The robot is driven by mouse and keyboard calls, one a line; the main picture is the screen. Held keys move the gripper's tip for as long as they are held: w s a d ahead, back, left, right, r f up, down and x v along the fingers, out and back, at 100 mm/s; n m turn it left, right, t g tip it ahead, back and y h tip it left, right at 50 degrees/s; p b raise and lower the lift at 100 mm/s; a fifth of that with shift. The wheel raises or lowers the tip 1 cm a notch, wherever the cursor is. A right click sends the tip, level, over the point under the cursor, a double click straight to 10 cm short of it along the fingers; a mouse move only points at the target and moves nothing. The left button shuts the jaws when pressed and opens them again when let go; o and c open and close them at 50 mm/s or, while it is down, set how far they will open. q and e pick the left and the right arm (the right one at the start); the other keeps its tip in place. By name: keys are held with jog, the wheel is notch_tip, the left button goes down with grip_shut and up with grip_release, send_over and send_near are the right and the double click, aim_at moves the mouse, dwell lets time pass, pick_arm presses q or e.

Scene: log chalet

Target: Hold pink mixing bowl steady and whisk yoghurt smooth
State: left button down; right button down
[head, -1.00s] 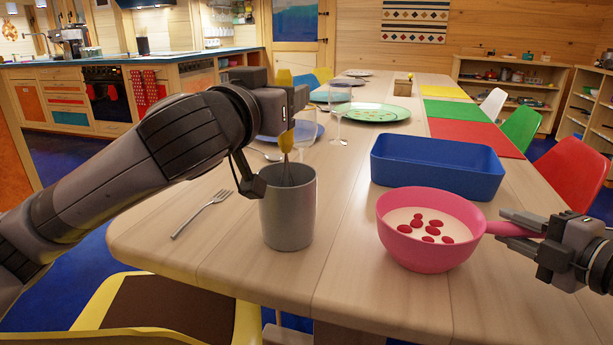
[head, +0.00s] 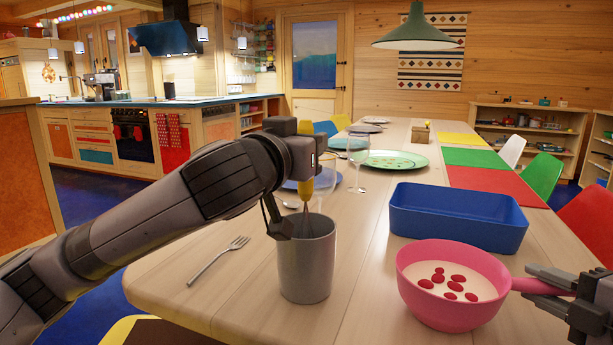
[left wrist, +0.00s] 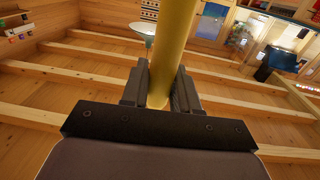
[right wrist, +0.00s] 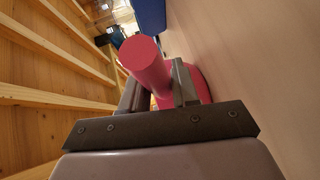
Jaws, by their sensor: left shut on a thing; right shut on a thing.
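The pink mixing bowl (head: 420,298) stands upright at the right of the table. It holds pale yoghurt (head: 478,277) with several red pieces. My right gripper (head: 545,284) is shut on the bowl's pink handle (right wrist: 145,62), which also shows between its fingers in the right wrist view. A whisk with a yellow handle (head: 306,187) points down over the grey cup (head: 306,268), left of the bowl. My left gripper (head: 303,157) is shut on that handle, also seen in the left wrist view (left wrist: 172,45). The whisk's lower end is hidden at the cup's mouth.
A blue bin (head: 458,222) stands just behind the bowl. A fork (head: 218,260) lies left of the cup. Plates (head: 393,160) and glasses (head: 358,170) stand farther back. Bare tabletop lies between cup and bowl. A green lamp (head: 418,28) hangs over the table.

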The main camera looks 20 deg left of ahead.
pick_arm(q)
notch_tip(320, 180, up, 9)
jog(key=shift+d+r, duration=0.15)
jog(key=s+d+r+m+h, duration=0.15)
jog(key=d+m+h, duration=0.3)
jog(key=d, duration=0.65)
jog(key=s+d+m+h, duration=0.3)
jog(key=d+h, duration=0.3)
jog(key=d, duration=0.5)
notch_tip(320, 180, down, 10)
jog(key=shift+w+d+f+g, duration=0.15)
jog(key=shift+w+g, duration=0.1)
jog(key=shift+g, duration=0.05)
jog(key=shift+y, duration=0.25)
jog(key=shift+w, duration=0.15)
